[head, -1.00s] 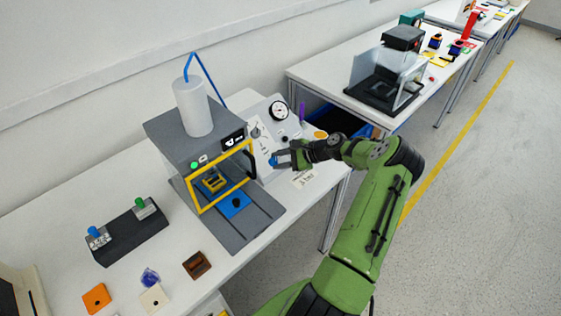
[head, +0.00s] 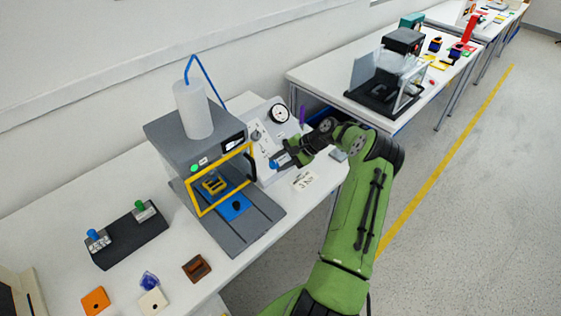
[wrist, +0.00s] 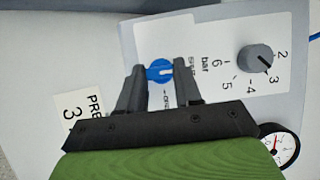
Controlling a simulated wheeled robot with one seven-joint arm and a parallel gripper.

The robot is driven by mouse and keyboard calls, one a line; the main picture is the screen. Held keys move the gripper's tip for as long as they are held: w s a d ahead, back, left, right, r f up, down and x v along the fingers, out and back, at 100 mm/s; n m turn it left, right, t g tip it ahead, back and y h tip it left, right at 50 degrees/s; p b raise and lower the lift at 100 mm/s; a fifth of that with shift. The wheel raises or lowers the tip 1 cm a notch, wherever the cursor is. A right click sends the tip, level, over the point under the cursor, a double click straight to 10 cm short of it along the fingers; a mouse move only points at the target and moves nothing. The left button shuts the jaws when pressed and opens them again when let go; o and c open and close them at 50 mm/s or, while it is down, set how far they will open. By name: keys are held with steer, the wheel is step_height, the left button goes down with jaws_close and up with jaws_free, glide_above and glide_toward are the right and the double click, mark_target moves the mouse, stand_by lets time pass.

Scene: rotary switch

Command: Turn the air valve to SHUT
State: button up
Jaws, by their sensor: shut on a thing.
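The air valve is a blue knob (wrist: 160,71) with a white mark, on a pale panel (wrist: 215,32). In the wrist view my gripper (wrist: 160,68) is shut on the knob, one finger on each side. The white mark lies sideways, its end toward the right finger. A label beside that finger is partly covered and seems to read SHUT. The label below the knob seems to read OPEN. In the head view my gripper (head: 281,161) is at the blue knob (head: 273,164) on the panel's lower front.
The panel also has a grey pressure knob (wrist: 256,60) and a gauge (wrist: 281,146). A grey press (head: 193,150) with a yellow-framed guard stands close left of my gripper. A printed card (head: 305,180) lies on the bench in front of the panel.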

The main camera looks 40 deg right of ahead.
stand_by(0.3)
steer(key=o, duration=1)
steer(key=shift+o, duration=0.2)
steer(key=p+v, duration=0.2)
steer(key=v, duration=1.3)
steer(key=shift+s+r+p, duration=0.2)
steer(key=shift+s+p, duration=0.05)
steer(key=shift+p, duration=0.1)
steer(key=shift+d, duration=0.2)
